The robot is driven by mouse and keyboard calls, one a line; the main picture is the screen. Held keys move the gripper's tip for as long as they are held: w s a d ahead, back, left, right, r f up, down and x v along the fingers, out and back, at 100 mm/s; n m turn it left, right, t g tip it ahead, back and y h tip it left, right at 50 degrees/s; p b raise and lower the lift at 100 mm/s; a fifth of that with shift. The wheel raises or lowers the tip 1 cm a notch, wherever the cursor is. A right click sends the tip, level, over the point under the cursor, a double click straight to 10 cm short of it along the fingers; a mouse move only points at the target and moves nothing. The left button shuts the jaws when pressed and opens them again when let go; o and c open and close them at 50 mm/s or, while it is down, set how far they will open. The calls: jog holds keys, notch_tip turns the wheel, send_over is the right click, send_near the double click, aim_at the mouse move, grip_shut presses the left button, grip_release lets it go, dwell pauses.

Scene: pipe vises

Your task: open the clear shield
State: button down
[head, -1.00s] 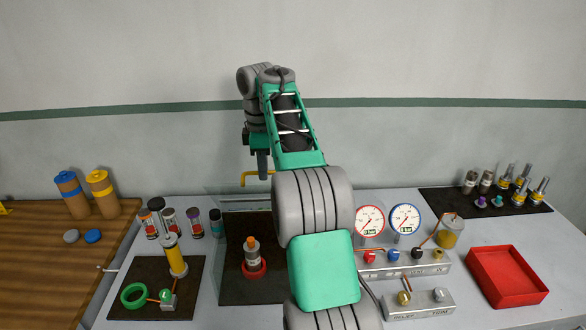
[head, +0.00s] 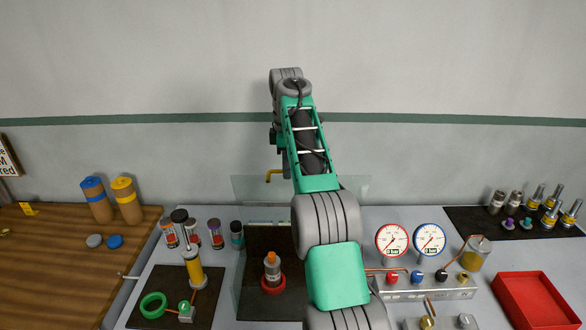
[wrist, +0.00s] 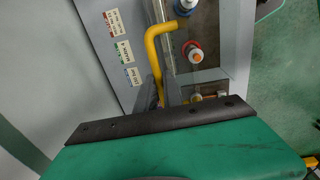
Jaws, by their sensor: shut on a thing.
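The clear shield (head: 252,192) stands raised over the dark mat at the back of the bench, see-through and faint in the head view. Its yellow bar handle (head: 274,174) is at its top edge; the handle also shows in the wrist view (wrist: 153,50). My gripper (wrist: 164,92) is shut on the handle. In the head view my arm covers the shield's right part, and the gripper's fingers are small and partly hidden.
Two gauges (head: 411,240) on a metal manifold (head: 428,288) stand right of the mat. A red tray (head: 533,300) is at the far right. Several dark-topped jars (head: 216,234) and a yellow cylinder (head: 194,268) stand to the left. The wall is behind.

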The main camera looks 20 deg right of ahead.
jog(key=shift+w+a+f, duration=0.1)
jog(key=shift+a+f, duration=0.1)
jog(key=shift+f, duration=0.05)
jog(key=c, duration=1.9)
grip_release()
jog(key=shift+o, duration=0.8)
jog(key=shift+w+a, duration=0.2)
jog(key=shift+a, duration=0.1)
jog(key=shift+o, duration=1.3)
jog(key=shift+s+d+r, duration=0.15)
jog(key=shift+d, duration=0.25)
jog(key=shift+a+r, duration=0.1)
